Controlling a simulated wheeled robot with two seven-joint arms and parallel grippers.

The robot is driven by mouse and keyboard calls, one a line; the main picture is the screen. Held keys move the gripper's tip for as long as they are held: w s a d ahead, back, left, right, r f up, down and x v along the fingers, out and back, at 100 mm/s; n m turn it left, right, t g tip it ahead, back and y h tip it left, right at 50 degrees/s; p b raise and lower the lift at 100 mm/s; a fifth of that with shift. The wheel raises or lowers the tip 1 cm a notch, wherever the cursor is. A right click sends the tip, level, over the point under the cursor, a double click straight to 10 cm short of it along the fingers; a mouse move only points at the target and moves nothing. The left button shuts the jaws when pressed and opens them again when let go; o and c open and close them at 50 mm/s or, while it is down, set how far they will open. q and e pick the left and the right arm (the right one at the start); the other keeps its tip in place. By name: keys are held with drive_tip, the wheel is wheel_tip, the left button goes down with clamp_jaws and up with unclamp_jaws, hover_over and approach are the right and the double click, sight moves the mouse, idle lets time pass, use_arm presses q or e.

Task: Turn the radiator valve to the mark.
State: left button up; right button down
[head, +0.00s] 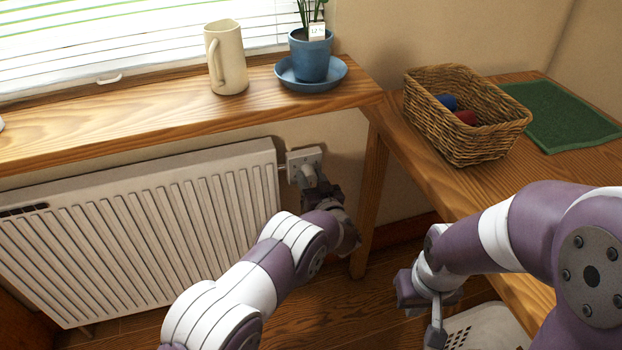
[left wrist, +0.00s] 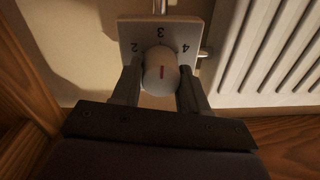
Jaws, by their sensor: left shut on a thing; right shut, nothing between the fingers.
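The radiator valve knob (head: 308,173) is at the right end of the white radiator (head: 140,225), below the wooden sill. In the left wrist view the whitish knob (left wrist: 160,75) sits in front of a pale dial plate (left wrist: 127,30) with dark numbers 2, 3 and 4. A short red line on the knob points roughly towards the 3. My left gripper (head: 316,188) is shut on the knob, with one finger on each side in the left wrist view (left wrist: 158,88). My right gripper (head: 437,332) is shut and empty, well away to the right.
A cream jug (head: 228,60) and a potted plant (head: 310,58) in a blue saucer stand on the sill (head: 150,120). A wicker basket (head: 465,125) and a green mat (head: 565,118) are on the right bench. A white basket (head: 485,330) is below my right arm.

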use_arm(q)
drive_tip(key=shift+f, duration=0.1)
drive_tip(key=o, duration=1.1)
drive_tip(key=shift+c, duration=0.2)
drive_tip(key=shift+s+d, duration=0.2)
drive_tip(key=shift+s, duration=0.1)
drive_tip(key=p+v, duration=0.3)
drive_tip(key=v, duration=0.9)
